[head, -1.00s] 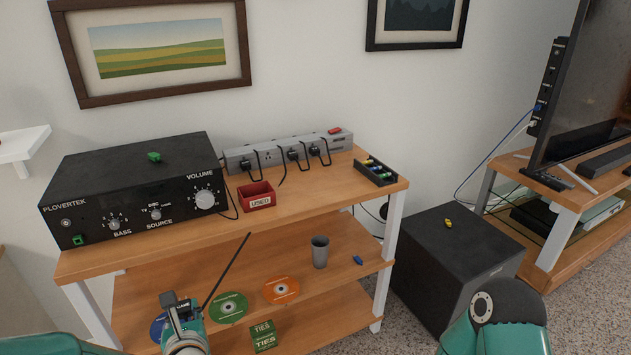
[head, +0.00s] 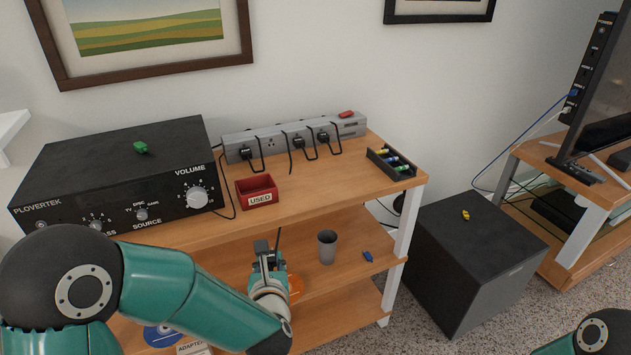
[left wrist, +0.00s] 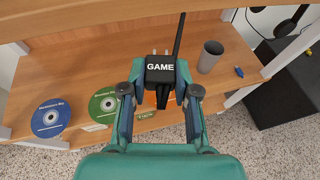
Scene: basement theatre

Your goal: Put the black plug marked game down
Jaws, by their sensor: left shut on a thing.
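The black plug marked GAME (left wrist: 160,67) is held between the fingers of my left gripper (left wrist: 160,84). Its white lettering faces the left wrist camera, its prongs point away, and a black cord rises from it. In the head view my left gripper (head: 266,262) is shut on the plug (head: 262,246), in front of the bench and over its lower shelf (head: 340,285). The plug looks clear of any surface. My right gripper is out of view; only part of that arm shows at the lower right.
On the bench top are a grey power strip (head: 270,142) with several plugs, a red USED bin (head: 257,192), a black tray (head: 391,163) and the Plovertek amplifier (head: 115,165). A grey cup (head: 327,246) and a blue piece (head: 367,256) stand on the shelf. The top's front right is bare.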

